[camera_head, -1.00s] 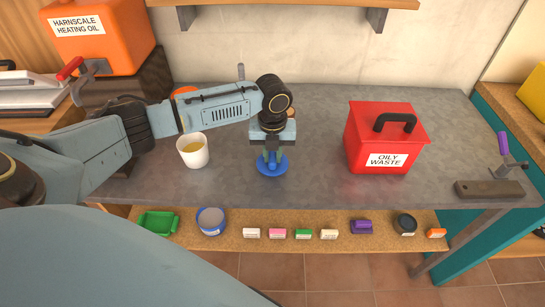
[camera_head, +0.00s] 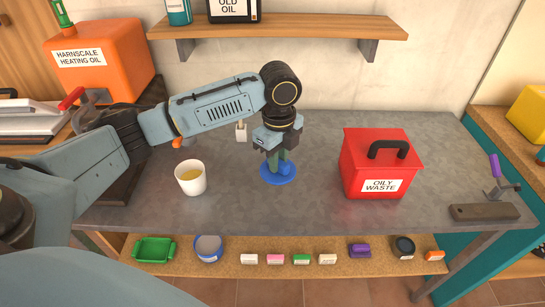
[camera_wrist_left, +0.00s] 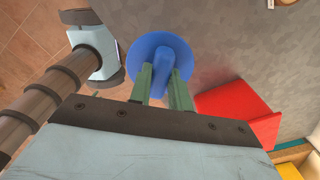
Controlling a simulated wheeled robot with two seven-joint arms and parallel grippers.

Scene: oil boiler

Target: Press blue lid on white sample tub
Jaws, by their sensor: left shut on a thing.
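The white sample tub (camera_head: 190,178) stands upright and open on the grey bench, with yellowish liquid inside. My left gripper (camera_head: 278,164) is to the right of the tub, pointing down. It is shut on the blue lid (camera_head: 278,174), a round disc with a raised grip. In the left wrist view the lid (camera_wrist_left: 181,47) has its grip between the green fingers of the gripper (camera_wrist_left: 162,85). The lid is apart from the tub, and its exact height above the bench is hard to tell. My right gripper does not show.
A red oily waste box (camera_head: 375,170) stands right of the lid. A clamp-like tool with a purple handle (camera_head: 494,165) is at the right end of the bench (camera_head: 320,215). A low shelf (camera_head: 225,267) in front holds several small items. The bench between tub and lid is clear.

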